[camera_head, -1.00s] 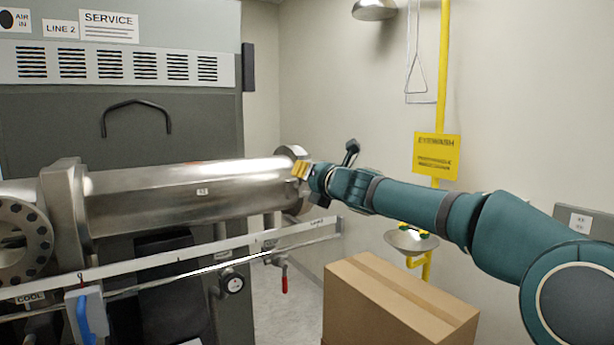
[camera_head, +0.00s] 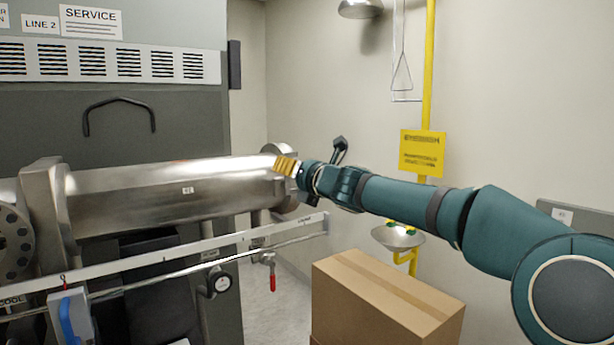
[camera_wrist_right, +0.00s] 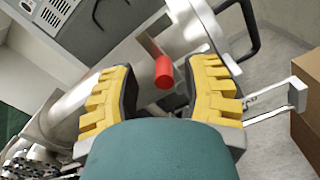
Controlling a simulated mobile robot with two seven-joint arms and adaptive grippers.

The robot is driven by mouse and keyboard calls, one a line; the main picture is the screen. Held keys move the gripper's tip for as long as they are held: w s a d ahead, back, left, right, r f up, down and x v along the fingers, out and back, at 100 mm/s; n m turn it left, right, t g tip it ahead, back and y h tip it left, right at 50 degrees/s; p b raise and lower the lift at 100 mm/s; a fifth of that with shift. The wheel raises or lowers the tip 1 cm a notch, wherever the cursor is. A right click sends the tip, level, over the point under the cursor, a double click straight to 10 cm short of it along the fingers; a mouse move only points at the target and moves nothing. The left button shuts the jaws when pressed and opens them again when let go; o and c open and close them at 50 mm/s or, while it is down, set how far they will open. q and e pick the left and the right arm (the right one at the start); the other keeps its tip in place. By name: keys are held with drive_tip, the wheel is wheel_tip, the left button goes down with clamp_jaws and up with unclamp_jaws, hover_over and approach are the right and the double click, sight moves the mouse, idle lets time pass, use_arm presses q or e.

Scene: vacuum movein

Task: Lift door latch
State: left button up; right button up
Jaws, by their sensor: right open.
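My right gripper (camera_head: 285,165) reaches in from the right to the right end of the shiny metal cylinder (camera_head: 150,195). Its yellow ridged fingers are open. In the right wrist view, a red cylindrical grip (camera_wrist_right: 164,72) on a flat metal lever, which looks like the latch, shows between the spread fingers (camera_wrist_right: 164,95). The fingers are on either side of it, and I see no contact. I cannot make out this grip at the gripper in the head view. My left gripper is not in view.
A long rail (camera_head: 170,255) crosses in front of the cylinder. A red-handled valve (camera_head: 272,280) and a gauge (camera_head: 222,284) sit below it. A cardboard box (camera_head: 365,305) stands under my right arm. A yellow pipe (camera_head: 427,70) and an eyewash basin (camera_head: 398,237) are at the wall.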

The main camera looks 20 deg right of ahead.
drive_tip(key=v, duration=1.1)
drive_tip(key=shift+s, duration=0.15)
